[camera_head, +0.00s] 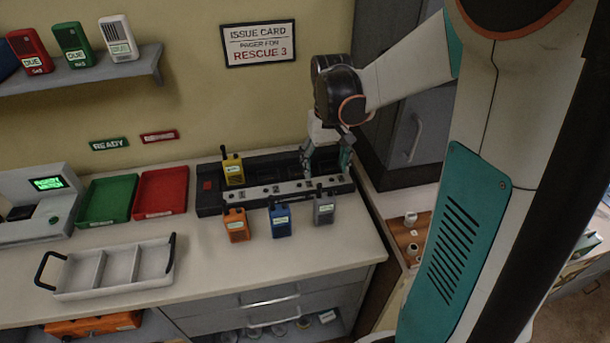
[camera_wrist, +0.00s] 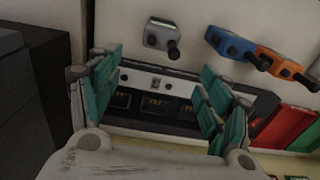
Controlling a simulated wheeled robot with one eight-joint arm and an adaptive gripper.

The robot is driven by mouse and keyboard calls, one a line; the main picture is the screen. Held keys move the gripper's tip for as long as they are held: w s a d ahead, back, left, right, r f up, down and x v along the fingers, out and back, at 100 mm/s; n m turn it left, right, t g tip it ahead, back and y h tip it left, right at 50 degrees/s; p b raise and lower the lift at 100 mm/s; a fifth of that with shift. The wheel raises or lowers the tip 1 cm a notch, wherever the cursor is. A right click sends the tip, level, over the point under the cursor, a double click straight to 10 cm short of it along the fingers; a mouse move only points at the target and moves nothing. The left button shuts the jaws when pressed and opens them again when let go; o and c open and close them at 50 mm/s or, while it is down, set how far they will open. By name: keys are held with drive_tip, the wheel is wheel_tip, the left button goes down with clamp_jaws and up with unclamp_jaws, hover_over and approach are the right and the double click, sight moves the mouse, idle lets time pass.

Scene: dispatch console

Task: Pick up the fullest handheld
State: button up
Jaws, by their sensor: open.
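A yellow handheld (camera_head: 233,170) stands upright in the dark charger rack (camera_head: 208,200) at its left end. My gripper (camera_head: 326,160) is open and empty above the right part of the rack, behind the grey handheld. In the wrist view, my gripper (camera_wrist: 157,82) spans the rack's empty slots, with the grey handheld (camera_wrist: 162,36), blue handheld (camera_wrist: 234,46) and orange handheld (camera_wrist: 280,63) beyond.
A white divided tray (camera_head: 104,268) with black handles lies at the front left. Green (camera_head: 107,201) and red (camera_head: 160,194) trays sit beside a small display machine (camera_head: 45,205). A tall grey cabinet (camera_head: 398,125) borders the right.

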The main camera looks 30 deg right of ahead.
sight(325, 196)
wheel_tip(325, 196, down, 9)
drive_tip(key=shift+s+r+b, duration=0.1)
drive_tip(key=shift+s+b, duration=0.05)
drive_tip(key=shift+b, duration=0.9)
drive_tip(key=f, duration=0.2)
drive_tip(key=s+f+b, duration=0.1)
drive_tip(key=f, duration=0.1)
drive_tip(key=shift+a+f, duration=0.15)
drive_tip(key=shift+w+f+b, duration=0.1)
drive_tip(key=shift+f+b, duration=0.2)
drive_tip(key=shift+f, duration=0.15)
drive_tip(key=c, duration=1.3)
